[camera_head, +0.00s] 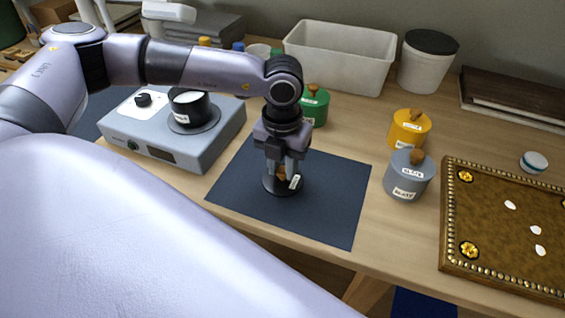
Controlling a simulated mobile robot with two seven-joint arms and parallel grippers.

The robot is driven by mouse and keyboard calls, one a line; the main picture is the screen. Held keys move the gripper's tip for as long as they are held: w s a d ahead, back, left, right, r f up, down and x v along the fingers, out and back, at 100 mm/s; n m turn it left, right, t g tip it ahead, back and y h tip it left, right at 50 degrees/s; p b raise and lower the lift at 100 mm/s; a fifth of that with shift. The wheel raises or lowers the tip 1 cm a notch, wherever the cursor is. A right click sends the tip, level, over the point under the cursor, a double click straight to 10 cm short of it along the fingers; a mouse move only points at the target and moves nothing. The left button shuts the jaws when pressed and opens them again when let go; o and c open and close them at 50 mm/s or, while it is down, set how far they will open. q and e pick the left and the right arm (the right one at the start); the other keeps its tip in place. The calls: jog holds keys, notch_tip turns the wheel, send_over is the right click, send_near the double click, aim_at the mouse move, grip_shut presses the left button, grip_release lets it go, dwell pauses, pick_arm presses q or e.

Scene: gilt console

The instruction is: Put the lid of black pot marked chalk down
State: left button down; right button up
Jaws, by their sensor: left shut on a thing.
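My left gripper (283,170) points straight down over the dark mat (335,205). It is shut on the brown knob of a small round black lid (270,187) with a pale tag. The lid is level, at or just above the mat; I cannot tell whether it touches. The black pot (183,115) stands open on the grey heating unit (178,148) at the left, with white stuff inside; its label is too small to read. My right gripper is not in view.
A grey lidded pot (407,182), a yellow one (409,131) and a green one (315,108) stand around the mat. A studded brown board (490,200) lies at the right. A white bin (335,60) stands behind. Most of the mat is clear.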

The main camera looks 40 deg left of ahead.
aim_at(283, 170)
pick_arm(q)
jog(key=shift+f, duration=0.1)
jog(key=c, duration=0.9)
grip_release()
jog(key=shift+r, duration=0.4)
notch_tip(283, 170, up, 12)
jog(key=shift+f, duration=0.2)
